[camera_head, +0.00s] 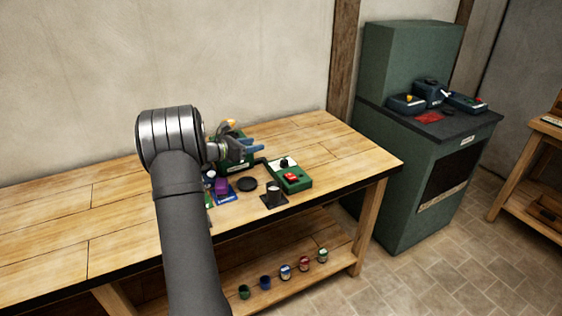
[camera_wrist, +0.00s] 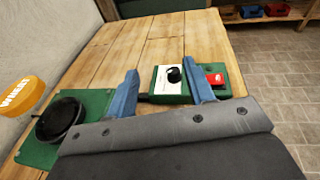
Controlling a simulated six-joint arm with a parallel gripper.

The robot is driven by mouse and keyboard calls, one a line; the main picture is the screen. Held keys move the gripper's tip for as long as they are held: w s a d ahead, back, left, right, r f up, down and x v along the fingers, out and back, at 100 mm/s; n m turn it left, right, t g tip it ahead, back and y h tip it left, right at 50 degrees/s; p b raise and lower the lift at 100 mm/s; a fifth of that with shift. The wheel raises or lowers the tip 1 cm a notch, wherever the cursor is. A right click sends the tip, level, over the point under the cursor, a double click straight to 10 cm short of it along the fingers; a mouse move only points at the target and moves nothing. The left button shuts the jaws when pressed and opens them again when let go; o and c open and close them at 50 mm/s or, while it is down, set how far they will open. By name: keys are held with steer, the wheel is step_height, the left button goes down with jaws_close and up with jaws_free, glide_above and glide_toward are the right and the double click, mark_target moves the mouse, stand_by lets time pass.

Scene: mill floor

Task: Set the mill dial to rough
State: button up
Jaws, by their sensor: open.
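The mill dial (camera_wrist: 174,74) is a black knob on a white plate on top of a green control box (camera_wrist: 212,90). The box also carries a red switch (camera_wrist: 215,79). In the head view, the dial (camera_head: 284,162) and box (camera_head: 303,181) sit on the wooden workbench, right of my gripper (camera_head: 250,140). In the wrist view my gripper (camera_wrist: 161,68) has its two blue fingers spread, with nothing between them. The dial appears beyond the fingers, apart from them. Its plate markings are too small to read, so I cannot tell its setting.
A green base with a black round part (camera_wrist: 60,118) and an orange wheat-labelled piece (camera_wrist: 18,95) are at left. Bare bench (camera_head: 345,150) lies to the right. A green cabinet (camera_head: 420,170) stands beyond.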

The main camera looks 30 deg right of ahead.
steer(key=s+a+f+m+y, duration=0.1)
steer(key=s+a+f+y, duration=0.1)
steer(key=a+f, duration=0.2)
glide_toward(283, 160)
steer(key=shift+g, duration=0.3)
steer(key=x, duration=0.9)
steer(key=shift+a+r, duration=0.1)
steer(key=shift+c, duration=0.2)
